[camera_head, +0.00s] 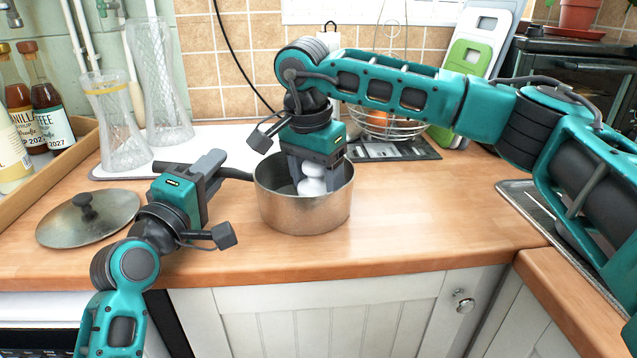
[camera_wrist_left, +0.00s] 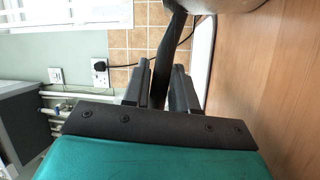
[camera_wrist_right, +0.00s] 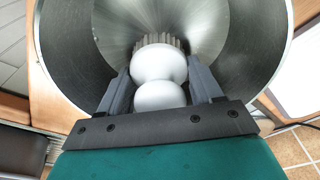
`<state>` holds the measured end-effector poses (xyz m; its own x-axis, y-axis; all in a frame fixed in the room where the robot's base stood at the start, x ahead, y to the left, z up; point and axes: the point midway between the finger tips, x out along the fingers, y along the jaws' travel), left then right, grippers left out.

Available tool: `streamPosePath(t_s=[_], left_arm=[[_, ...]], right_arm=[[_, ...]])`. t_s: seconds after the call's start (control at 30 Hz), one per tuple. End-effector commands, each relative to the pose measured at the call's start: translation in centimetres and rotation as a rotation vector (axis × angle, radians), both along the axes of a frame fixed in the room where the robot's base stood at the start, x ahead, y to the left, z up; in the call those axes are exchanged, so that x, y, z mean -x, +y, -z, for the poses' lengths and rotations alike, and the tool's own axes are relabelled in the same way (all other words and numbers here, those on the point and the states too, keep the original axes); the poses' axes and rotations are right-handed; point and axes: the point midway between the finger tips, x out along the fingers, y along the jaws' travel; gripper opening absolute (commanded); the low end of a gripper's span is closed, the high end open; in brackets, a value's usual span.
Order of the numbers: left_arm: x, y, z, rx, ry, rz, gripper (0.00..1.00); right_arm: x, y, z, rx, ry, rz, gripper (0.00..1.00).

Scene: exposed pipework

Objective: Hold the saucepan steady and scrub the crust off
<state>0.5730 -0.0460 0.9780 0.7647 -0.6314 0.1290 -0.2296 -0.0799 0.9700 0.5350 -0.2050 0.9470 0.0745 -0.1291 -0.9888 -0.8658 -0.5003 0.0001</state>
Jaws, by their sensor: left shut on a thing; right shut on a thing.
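The metal saucepan (camera_head: 303,212) stands upright on the wooden worktop, its dark handle (camera_head: 238,174) pointing left. My left gripper (camera_head: 208,165) is shut on this handle; the left wrist view also shows the handle (camera_wrist_left: 163,62) between the fingers. My right gripper (camera_head: 314,176) reaches down into the saucepan, shut on a white scrubbing brush (camera_head: 312,186) with a rounded, two-bulge grip. In the right wrist view, the brush's pale ribbed bristles (camera_wrist_right: 158,41) point to the pan's grey inside (camera_wrist_right: 122,30). I cannot make out any crust; the brush hides part of the bottom.
A lid (camera_head: 88,218) lies on the worktop at left. Glass vases (camera_head: 118,125) and a wooden tray (camera_head: 75,150) of bottles stand behind it. A wire basket (camera_head: 392,118) is behind the pan. The worktop (camera_head: 430,215) right of the pan is clear.

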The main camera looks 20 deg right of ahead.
Motion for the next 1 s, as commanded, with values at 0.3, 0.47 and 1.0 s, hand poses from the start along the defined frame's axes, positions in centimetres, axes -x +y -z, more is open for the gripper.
streamPosePath(t_s=[0.3, 0.47, 1.0], left_arm=[[0.0, 0.0, -0.1, 0.002, -0.002, 0.001, 0.05], [0.0, 0.0, -0.1, 0.002, -0.002, 0.001, 0.05], [0.0, 0.0, -0.1, 0.002, -0.002, 0.0, 0.05]], right_arm=[[-1.2, 0.8, 0.0, 0.0, -0.001, -0.001, 0.4], [-1.7, 1.4, 0.1, 0.0, -0.001, -0.001, 0.4], [-0.8, 3.6, 0.0, 0.0, 0.0, -0.002, 0.4]])
